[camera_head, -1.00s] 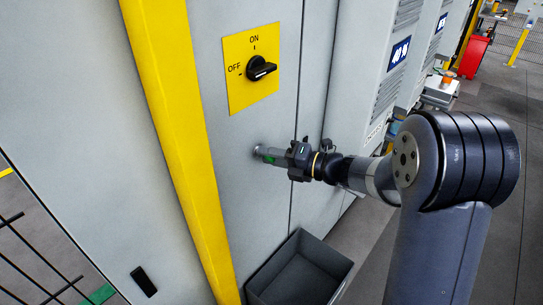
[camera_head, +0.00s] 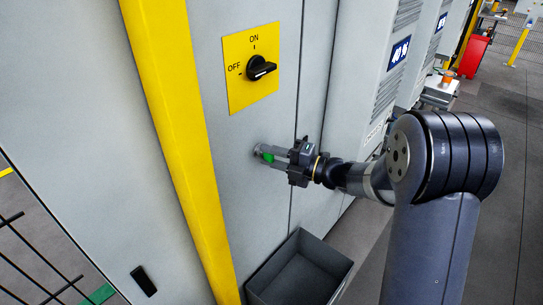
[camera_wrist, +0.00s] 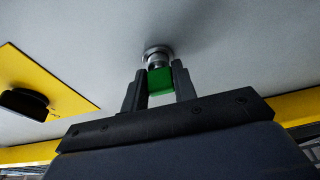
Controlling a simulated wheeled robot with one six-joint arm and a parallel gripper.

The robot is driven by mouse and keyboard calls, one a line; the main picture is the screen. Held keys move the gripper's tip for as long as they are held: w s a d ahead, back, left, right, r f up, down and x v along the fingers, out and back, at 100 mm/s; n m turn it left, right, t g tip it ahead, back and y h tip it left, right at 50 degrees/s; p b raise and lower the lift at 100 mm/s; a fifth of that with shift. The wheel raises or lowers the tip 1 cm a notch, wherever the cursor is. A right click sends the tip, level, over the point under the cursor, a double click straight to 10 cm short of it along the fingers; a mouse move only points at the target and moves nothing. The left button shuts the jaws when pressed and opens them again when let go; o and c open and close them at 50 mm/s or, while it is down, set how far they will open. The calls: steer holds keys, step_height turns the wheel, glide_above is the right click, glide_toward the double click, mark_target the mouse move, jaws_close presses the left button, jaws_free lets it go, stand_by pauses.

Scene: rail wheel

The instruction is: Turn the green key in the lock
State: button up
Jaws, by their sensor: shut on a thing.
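The green key (camera_wrist: 160,82) shows between my gripper's two fingers in the wrist view, right at the round metal lock (camera_wrist: 158,53) on the grey cabinet door. In the head view the green key (camera_head: 268,157) also shows at the lock (camera_head: 258,150), below the yellow switch plate. My gripper (camera_head: 276,157) is shut on the key. In the wrist view my gripper (camera_wrist: 160,86) has one finger on each side of it. How deep the key sits in the lock is hidden.
A black rotary switch (camera_head: 260,68) on a yellow plate (camera_head: 240,97) sits above the lock. A yellow post (camera_head: 178,130) stands to the left. An open grey bin (camera_head: 262,288) is below. Free floor lies at the right.

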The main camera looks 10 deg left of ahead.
steer(key=o, duration=1)
steer(key=shift+d, duration=0.1)
steer(key=b+v, duration=0.2)
steer(key=v, duration=0.8)
steer(key=shift+s+d+b, duration=0.15)
steer(key=shift+d+b, duration=0.1)
steer(key=shift+b, duration=0.15)
steer(key=shift+a, duration=0.1)
steer(key=p+x, duration=0.3)
steer(key=x, duration=0.7)
steer(key=shift+a+r, duration=0.1)
steer(key=shift+a, duration=0.25)
steer(key=shift+n, duration=0.4)
